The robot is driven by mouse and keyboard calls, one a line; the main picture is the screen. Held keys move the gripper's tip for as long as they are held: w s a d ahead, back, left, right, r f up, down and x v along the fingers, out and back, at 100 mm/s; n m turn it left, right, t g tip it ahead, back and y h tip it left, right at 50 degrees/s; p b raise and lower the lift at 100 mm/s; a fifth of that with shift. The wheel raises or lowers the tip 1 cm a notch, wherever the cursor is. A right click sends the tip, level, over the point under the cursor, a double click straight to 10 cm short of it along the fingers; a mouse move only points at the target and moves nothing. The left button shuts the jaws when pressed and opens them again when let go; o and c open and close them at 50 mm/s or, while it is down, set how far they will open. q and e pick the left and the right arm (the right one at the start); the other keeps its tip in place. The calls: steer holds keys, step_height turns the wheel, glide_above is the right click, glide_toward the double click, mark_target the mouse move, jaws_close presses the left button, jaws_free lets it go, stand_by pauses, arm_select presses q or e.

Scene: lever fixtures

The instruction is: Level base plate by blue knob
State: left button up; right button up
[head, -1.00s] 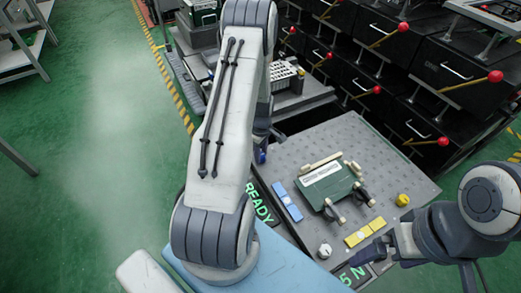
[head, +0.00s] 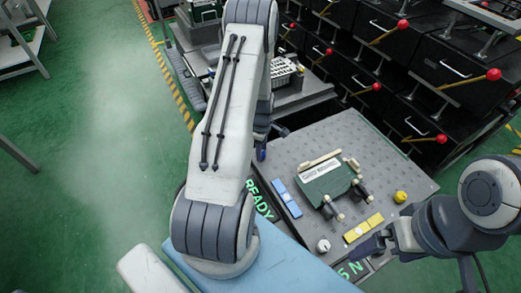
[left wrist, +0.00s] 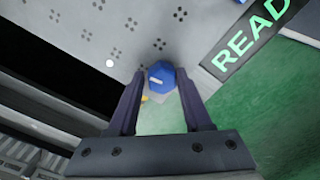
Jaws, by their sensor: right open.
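The base plate (head: 385,165) is a grey slab with holes, carrying a green fixture. It also fills the upper left of the left wrist view (left wrist: 130,45). The blue knob (left wrist: 161,76) is at the plate's corner beside the READY sign; a blue bit shows in the head view (head: 261,154). My left gripper (left wrist: 162,78) has one finger on each side of the blue knob. Whether the fingers press on it cannot be told. In the head view my left arm hides most of that gripper. My right gripper (head: 362,249) is open near the plate's front edge.
Black drawers with red-balled levers (head: 441,139) stand behind. Green floor is free at left.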

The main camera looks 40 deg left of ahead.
arm_select(q)
steer(key=shift+o, duration=0.9)
step_height(320, 180, up, 10)
steer(key=p, duration=0.2)
steer(key=shift+r, duration=0.25)
